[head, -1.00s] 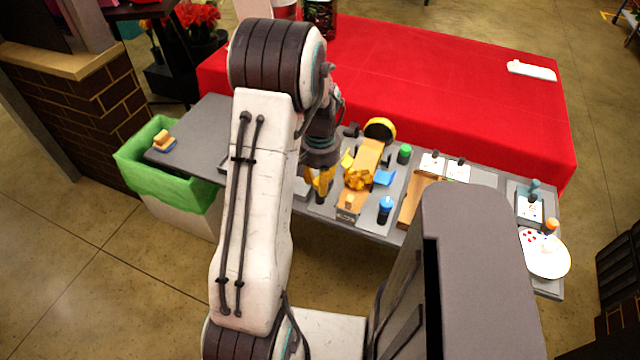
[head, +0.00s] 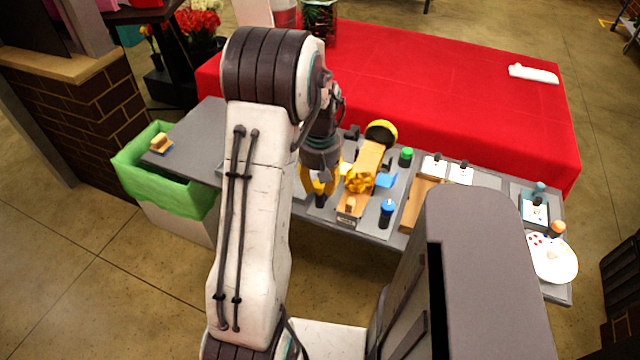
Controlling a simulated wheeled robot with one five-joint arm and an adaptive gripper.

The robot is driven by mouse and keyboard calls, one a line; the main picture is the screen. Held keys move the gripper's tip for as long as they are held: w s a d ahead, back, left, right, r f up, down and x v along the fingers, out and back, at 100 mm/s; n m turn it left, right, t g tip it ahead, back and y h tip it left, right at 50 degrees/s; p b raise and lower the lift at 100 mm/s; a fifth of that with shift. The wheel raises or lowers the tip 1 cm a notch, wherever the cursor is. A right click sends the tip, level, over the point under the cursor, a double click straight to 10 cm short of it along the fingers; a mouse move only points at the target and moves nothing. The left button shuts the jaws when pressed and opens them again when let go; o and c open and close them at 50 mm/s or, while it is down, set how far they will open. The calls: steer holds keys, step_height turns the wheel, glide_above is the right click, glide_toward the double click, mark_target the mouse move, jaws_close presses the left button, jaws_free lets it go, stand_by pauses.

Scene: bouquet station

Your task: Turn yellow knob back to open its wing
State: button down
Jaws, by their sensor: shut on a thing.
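My gripper (head: 319,190) has yellow-orange fingers and points down at the left side of the bouquet fixture. It is shut on the yellow knob, which the fingers mostly hide; a dark base (head: 320,201) shows just below them. A small part of the yellow wing (head: 345,167) shows between my gripper and the wooden cradle (head: 369,158); its exact angle is hard to tell. A yellow flower bunch (head: 359,181) lies on the cradle. On the other side are the blue wing (head: 386,180) and the blue knob (head: 387,209).
A green knob (head: 405,155) stands behind the blue wing. A green-lined bin (head: 165,185) and a sponge-like block (head: 161,144) are at the left. A red-clothed table (head: 450,90) stands behind.

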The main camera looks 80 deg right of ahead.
steer(key=shift+a+f, duration=0.1)
steer(key=shift+f, duration=0.05)
stand_by(0.4)
steer(key=c, duration=0.9)
jaws_free()
step_height(320, 180, up, 12)
stand_by(0.7)
